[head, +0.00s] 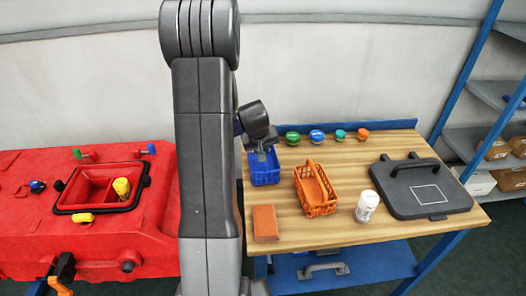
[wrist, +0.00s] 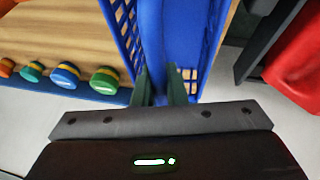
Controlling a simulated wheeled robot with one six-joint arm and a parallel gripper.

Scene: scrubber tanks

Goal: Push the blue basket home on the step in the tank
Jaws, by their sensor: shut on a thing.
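The blue basket (head: 265,176) is at the back left of the wooden table, beside my dark arm. My gripper (head: 262,152) reaches down to its top and is shut on it. In the wrist view the fingertips (wrist: 164,82) close on the basket's blue middle part (wrist: 170,40), with its lattice sides (wrist: 122,22) around. The red tank (head: 40,250) stands to the left of the table, apart from the basket. Its dark-rimmed opening (head: 62,209) shows red inner walls and a yellow-capped thing (head: 122,187). I cannot make out the step inside clearly.
An orange basket (head: 302,190), an orange block (head: 265,224), a white bottle (head: 367,206) and a dark lid (head: 405,205) with a handle are on the table (head: 325,226). Several coloured caps (head: 316,136) line its back. A blue-framed shelf (head: 465,75) stands right.

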